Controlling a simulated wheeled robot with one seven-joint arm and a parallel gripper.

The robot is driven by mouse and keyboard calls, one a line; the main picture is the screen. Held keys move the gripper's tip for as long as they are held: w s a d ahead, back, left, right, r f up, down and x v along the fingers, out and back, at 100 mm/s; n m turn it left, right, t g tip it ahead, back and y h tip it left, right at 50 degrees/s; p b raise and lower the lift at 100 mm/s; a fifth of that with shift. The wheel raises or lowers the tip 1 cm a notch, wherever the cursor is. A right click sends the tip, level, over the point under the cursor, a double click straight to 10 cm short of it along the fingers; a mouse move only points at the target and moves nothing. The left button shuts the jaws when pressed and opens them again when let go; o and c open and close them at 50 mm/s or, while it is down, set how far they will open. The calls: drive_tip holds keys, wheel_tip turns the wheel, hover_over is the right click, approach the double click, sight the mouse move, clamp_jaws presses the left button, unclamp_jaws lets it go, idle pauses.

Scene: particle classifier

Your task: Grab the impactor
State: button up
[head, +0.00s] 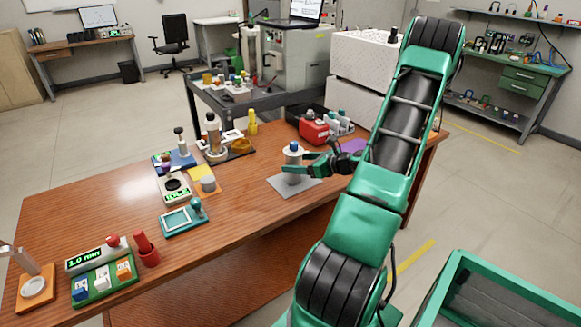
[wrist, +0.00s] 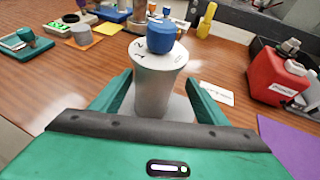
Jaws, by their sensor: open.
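A grey cylinder with a blue knob on top, which I take to be the impactor (head: 293,158), stands upright on a flat grey plate (head: 290,187) on the wooden table. In the wrist view the impactor (wrist: 158,72) is in the middle, with number marks around its top rim. My gripper (head: 300,163) is level with its body. In the wrist view the open fingers of my gripper (wrist: 157,88) lie on both sides of the cylinder, with gaps showing. The cylinder's lower part is partly hidden by my gripper.
A red box (head: 315,132) and a purple mat (head: 352,146) are behind and right of the cylinder.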

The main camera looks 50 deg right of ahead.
drive_tip(key=x, duration=0.3)
drive_tip(key=a+x, duration=0.1)
drive_tip(key=x, duration=0.1)
drive_tip(key=shift+s+f, duration=0.2)
drive_tip(key=shift+f, duration=0.05)
drive_tip(key=shift+w+f, duration=0.15)
drive_tip(key=shift+w, duration=0.2)
drive_tip(key=shift+c, duration=0.6)
clamp_jaws()
